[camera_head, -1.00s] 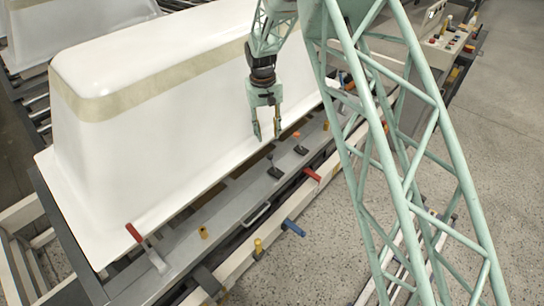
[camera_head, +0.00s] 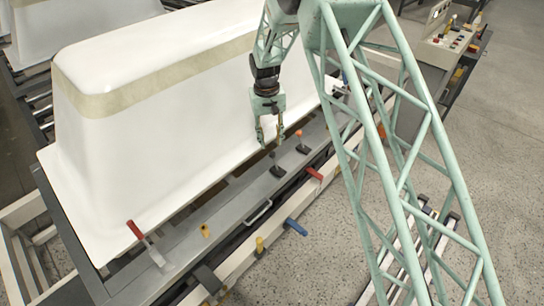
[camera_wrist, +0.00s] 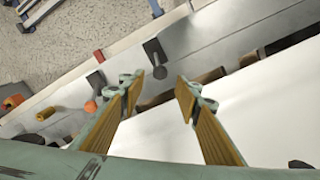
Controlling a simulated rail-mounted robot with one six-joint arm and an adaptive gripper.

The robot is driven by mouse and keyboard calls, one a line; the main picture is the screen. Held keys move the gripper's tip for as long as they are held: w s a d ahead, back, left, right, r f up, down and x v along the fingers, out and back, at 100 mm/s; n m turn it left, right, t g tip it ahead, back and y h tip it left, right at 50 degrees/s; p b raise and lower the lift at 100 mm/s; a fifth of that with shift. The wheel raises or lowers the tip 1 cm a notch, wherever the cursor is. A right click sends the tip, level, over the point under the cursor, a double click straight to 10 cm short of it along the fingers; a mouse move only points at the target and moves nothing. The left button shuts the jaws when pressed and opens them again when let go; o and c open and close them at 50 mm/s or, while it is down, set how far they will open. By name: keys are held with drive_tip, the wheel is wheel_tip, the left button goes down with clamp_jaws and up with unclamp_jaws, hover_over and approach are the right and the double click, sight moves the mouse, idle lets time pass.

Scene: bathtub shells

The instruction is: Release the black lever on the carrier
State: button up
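The black lever (camera_wrist: 154,52) has a dark round knob and stands on the carrier's grey rail (camera_head: 238,196). In the head view the black lever (camera_head: 277,171) is just below my gripper (camera_head: 271,144). In the wrist view my gripper (camera_wrist: 160,88) is open and empty, its two wood-coloured fingers spread apart. The lever's knob shows between and just beyond the fingertips, nearer the left one. No contact can be made out. The white tub shell (camera_head: 170,110) rests on the carrier behind the lever.
A lever with an orange knob (camera_head: 299,133) stands beside the black one. Red handles (camera_head: 314,173) (camera_head: 135,229), a blue handle (camera_head: 295,227) and yellow knobs (camera_head: 205,230) line the carrier's edge. The shell's wall is close to my gripper. A control panel (camera_head: 459,38) stands at top right.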

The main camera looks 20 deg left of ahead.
sight(272, 155)
drive_tip(key=f, duration=0.3)
drive_tip(key=f+b, duration=0.1)
drive_tip(key=f, duration=0.5)
drive_tip(key=shift+w+d, duration=0.15)
drive_tip(key=shift+d, duration=0.1)
clamp_jaws()
